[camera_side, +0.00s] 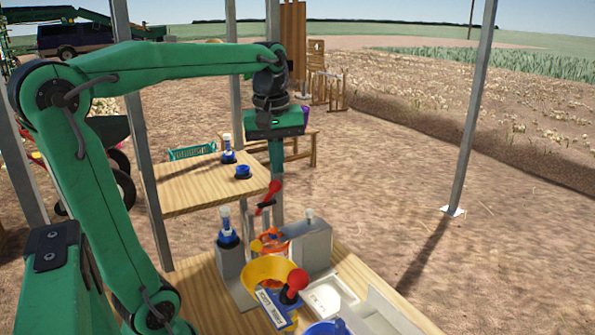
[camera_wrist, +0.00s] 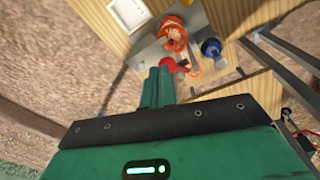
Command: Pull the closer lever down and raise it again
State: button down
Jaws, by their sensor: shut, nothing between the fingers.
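My gripper (camera_side: 276,170) points down, shut and empty, with its fingertips at or just above a lever's red ball knob (camera_side: 275,186). This lever has a dark arm (camera_side: 265,206) slanting down left above the orange-red mechanism (camera_side: 287,236). In the wrist view my gripper's fingers (camera_wrist: 159,80) are together and partly hide the red knob (camera_wrist: 168,63); I cannot tell if they touch. The orange mechanism (camera_wrist: 173,35) lies beyond. The pictures do not label either as the closer lever.
The wooden table (camera_side: 205,295) holds a yellow ring-shaped funnel (camera_side: 270,268), grey housings (camera_side: 312,245) and a blue-capped post (camera_side: 228,238). A second wooden table (camera_side: 190,190) stands behind left. Metal posts (camera_side: 470,115) rise around the work area.

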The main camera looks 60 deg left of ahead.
jog(key=d+r+m, duration=0.1)
jog(key=m, duration=1)
jog(key=d+r+m+g, duration=0.1)
jog(key=d+m, duration=0.1)
jog(key=m, duration=0.9)
jog(key=d+r+m, duration=0.1)
jog(key=m, duration=1.1)
jog(key=shift+d+r+g+h, duration=0.1)
jog(key=shift+d+g+h, duration=0.2)
jog(key=shift+g, duration=0.1)
notch_tip(320, 180, down, 10)
jog(key=shift+a+r, duration=0.25)
jog(key=shift+a, duration=0.4)
jog(key=shift+a+r, duration=0.2)
jog(key=shift+a, duration=0.4)
jog(key=shift+a+r, duration=0.25)
jog(key=shift+a, duration=0.4)
